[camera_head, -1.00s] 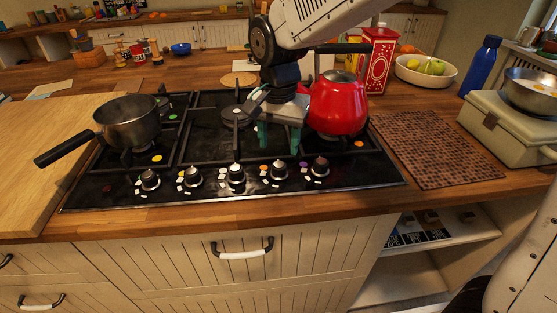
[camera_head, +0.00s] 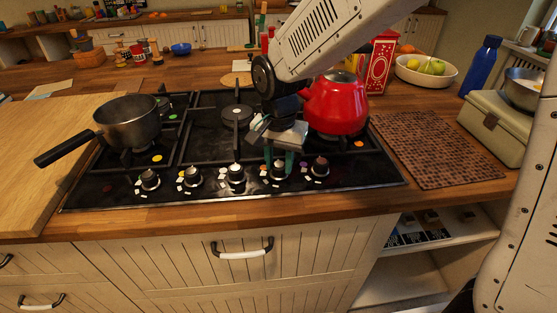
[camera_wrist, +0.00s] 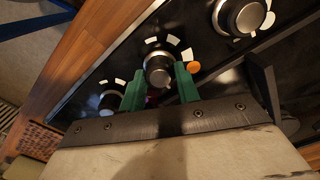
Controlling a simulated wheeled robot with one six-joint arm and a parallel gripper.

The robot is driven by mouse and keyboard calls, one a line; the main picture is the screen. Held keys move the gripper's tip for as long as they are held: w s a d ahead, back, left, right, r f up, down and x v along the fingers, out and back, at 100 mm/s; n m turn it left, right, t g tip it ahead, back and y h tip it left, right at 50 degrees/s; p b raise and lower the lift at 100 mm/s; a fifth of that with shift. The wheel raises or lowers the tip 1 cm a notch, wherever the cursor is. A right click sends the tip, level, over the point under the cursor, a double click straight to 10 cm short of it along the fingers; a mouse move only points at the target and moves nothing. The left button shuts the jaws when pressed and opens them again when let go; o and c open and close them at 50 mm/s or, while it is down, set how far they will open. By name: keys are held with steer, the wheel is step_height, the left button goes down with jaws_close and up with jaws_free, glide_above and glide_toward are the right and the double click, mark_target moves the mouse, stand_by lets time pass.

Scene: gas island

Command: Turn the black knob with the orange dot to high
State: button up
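The black knob with the orange dot (camera_head: 279,171) is the fourth from the left in the row along the hob's front. In the wrist view this knob (camera_wrist: 158,72) has a silver ring, white marks around it and the orange dot (camera_wrist: 193,67) beside it. My gripper (camera_head: 279,163) is directly over it, pointing down. In the wrist view my gripper (camera_wrist: 160,76) has its two green fingers open on either side of the knob. I cannot tell if the fingertips touch it. The knob's near side is partly hidden between the fingers.
Neighbouring knobs (camera_head: 236,173) and (camera_head: 320,167) sit close on both sides. A red kettle (camera_head: 336,105) stands behind right of my gripper. A steel saucepan (camera_head: 129,123) stands on the left burner. The wooden counter edge (camera_head: 230,212) runs along the front.

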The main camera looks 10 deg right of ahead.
steer(key=shift+n, duration=0.4)
steer(key=n, duration=0.6)
steer(key=shift+n, duration=0.4)
steer(key=n, duration=0.6)
stand_by(0.3)
steer(key=o, duration=1)
